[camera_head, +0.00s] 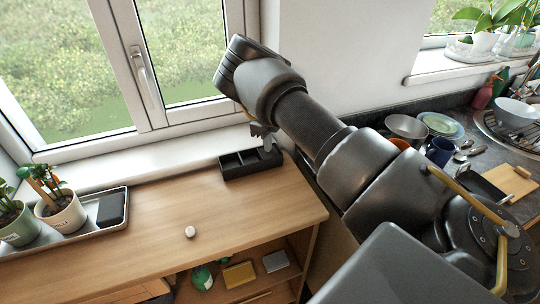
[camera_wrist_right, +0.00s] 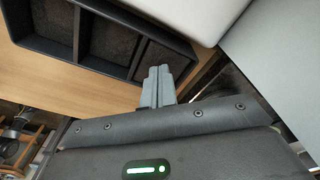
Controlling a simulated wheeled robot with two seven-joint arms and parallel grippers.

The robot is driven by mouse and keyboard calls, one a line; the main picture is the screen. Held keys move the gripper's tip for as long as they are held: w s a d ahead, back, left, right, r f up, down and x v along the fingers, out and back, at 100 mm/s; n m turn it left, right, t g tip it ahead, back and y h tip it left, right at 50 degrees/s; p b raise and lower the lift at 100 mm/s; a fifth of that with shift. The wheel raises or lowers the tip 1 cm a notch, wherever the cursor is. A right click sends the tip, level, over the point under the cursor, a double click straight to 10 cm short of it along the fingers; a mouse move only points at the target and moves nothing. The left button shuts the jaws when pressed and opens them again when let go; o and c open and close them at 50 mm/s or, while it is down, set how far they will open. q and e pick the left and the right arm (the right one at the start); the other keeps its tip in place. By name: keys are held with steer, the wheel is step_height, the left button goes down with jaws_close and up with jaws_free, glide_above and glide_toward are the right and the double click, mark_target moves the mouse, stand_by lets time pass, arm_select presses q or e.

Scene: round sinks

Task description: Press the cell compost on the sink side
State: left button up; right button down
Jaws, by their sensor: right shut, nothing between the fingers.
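A black tray (camera_head: 252,173) with three cells of dark compost sits on the wooden cabinet top, by the window sill. The sink-side cell is the right one, and its compost (camera_wrist_right: 158,58) shows in the right wrist view. My right gripper (camera_head: 268,143) is shut and empty, with its fingers pointing down at the sink-side end of the tray. In the right wrist view its fingertips (camera_wrist_right: 157,70) overlap the near edge of that cell. I cannot tell whether they touch the compost. My left gripper is not in view.
A metal tray (camera_head: 95,237) with potted plants (camera_head: 62,213) stands at the left. A small pale round object (camera_head: 190,232) lies on the wooden top (camera_head: 150,255). Bowls, mugs and the sink (camera_head: 500,128) are at the right, beyond my right arm.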

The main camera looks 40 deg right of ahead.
mark_target(262, 149)
steer(key=shift+f+b, duration=0.75)
steer(key=shift+f, duration=0.55)
steer(key=shift+w+a+r, duration=0.25)
steer(key=shift+w+r, duration=0.05)
steer(key=shift+w, duration=0.35)
steer(key=shift+w+a+r, duration=0.2)
steer(key=shift+w+r, duration=0.05)
steer(key=shift+w, duration=0.35)
steer(key=shift+r, duration=0.15)
